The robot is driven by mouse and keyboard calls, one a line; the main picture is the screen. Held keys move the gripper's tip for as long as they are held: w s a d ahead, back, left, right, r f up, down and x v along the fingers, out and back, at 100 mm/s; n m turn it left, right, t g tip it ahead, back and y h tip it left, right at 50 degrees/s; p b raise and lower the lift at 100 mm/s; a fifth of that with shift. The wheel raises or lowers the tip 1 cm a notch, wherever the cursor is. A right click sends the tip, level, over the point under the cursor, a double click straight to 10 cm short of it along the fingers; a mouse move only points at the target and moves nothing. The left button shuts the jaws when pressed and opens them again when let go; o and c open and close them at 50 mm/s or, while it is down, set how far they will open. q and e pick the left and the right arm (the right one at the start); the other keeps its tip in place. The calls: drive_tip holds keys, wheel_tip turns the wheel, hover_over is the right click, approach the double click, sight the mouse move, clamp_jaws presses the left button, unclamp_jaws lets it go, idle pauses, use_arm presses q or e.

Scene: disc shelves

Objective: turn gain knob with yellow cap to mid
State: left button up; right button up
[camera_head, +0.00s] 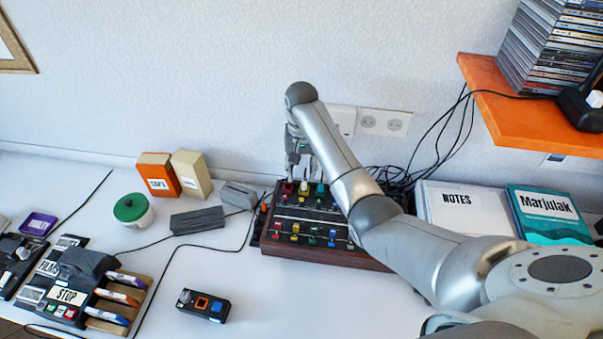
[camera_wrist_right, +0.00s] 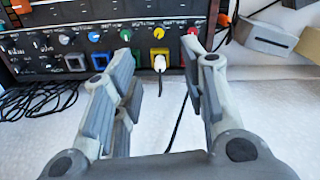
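The knob with the yellow cap (camera_wrist_right: 158,33) is on the sound panel (camera_wrist_right: 30,60), between a green-capped knob (camera_wrist_right: 125,35) and a red-capped knob (camera_wrist_right: 192,31) in the right wrist view. Nearer than it is a yellow socket (camera_wrist_right: 158,54) with a white plug and a dark cable. My right gripper (camera_wrist_right: 164,68) is open and empty, its fingers on either side of the line to the yellow knob, apart from it. In the head view it is above the back edge of the wooden-sided panel (camera_head: 315,258). The knob's pointer is too small to read. My left gripper is not in view.
Black cables (camera_head: 400,178) bunch to the panel's right, beside the notes binder (camera_head: 456,212). A grey box (camera_head: 239,195) stands to its left. An orange shelf (camera_head: 530,105) juts out at upper right. The wall is close behind the panel.

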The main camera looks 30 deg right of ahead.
sight(302, 200)
drive_tip(key=f+m+b, duration=0.1)
drive_tip(key=f+b, duration=0.2)
drive_tip(key=f, duration=0.1)
drive_tip(key=f+m+b, duration=0.2)
drive_tip(key=f+b, duration=0.1)
drive_tip(key=f, duration=0.1)
drive_tip(key=f+m+b, duration=0.2)
drive_tip(key=f+b, duration=0.1)
drive_tip(key=f, duration=0.1)
drive_tip(key=shift+s+a, duration=0.1)
drive_tip(key=shift+s, duration=0.1)
idle(0.3)
clamp_jaws()
drive_tip(key=n+p, duration=0.1)
drive_tip(key=p, duration=0.3)
drive_tip(key=shift+s+r, duration=0.1)
drive_tip(key=shift+r, duration=0.1)
drive_tip(key=shift+f+n+p, duration=0.1)
drive_tip(key=shift+n+p, duration=0.35)
drive_tip(key=shift+n, duration=0.45)
drive_tip(key=shift+f+n+p, duration=0.15)
drive_tip(key=shift+n+p, duration=0.4)
drive_tip(key=shift+n, duration=0.75)
